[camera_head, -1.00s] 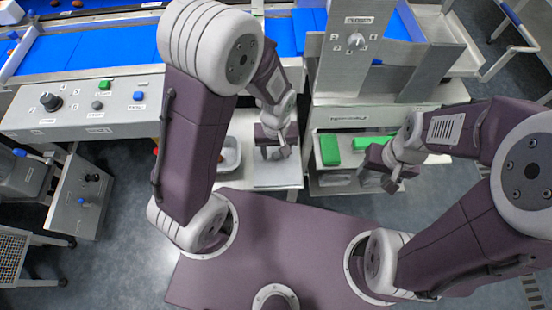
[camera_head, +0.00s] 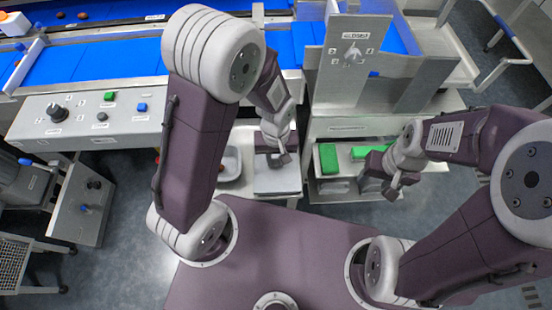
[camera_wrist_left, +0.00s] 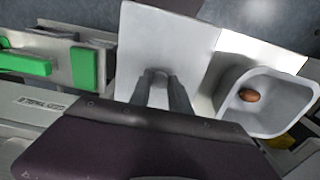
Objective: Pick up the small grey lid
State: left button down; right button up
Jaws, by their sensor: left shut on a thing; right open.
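The grey lid (camera_wrist_left: 150,30) looks like a flat, light grey square panel in the left wrist view. It also shows in the head view (camera_head: 277,182), below my left gripper (camera_head: 277,153). In the left wrist view, the fingers of my left gripper (camera_wrist_left: 160,88) are shut on a small grip on the lid; the fingers partly hide it. I cannot tell whether the lid is clear of the surface under it. My right gripper (camera_head: 393,183) is open and empty, in front of the shelf with the green blocks.
A grey tray (camera_wrist_left: 288,122) holding a brown date (camera_wrist_left: 249,95) stands beside the lid. Green blocks (camera_head: 328,158) lie on the shelf to the right. The control panel (camera_head: 85,118) and the blue conveyor (camera_head: 95,62) lie behind. An upright metal plate with a dial (camera_head: 345,80) stands back right.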

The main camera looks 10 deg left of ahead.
pick_arm(q)
notch_tip(320, 180, up, 3)
jog(key=shift+f+p, duration=0.1)
jog(key=shift+p, duration=0.7)
jog(key=s+d+r+p, duration=0.6)
jog(key=d, duration=0.3)
jog(key=shift+s+d+p, duration=0.3)
jog(key=shift+s+p, duration=0.1)
pick_arm(e)
notch_tip(320, 180, up, 10)
jog(key=shift+f, duration=0.2)
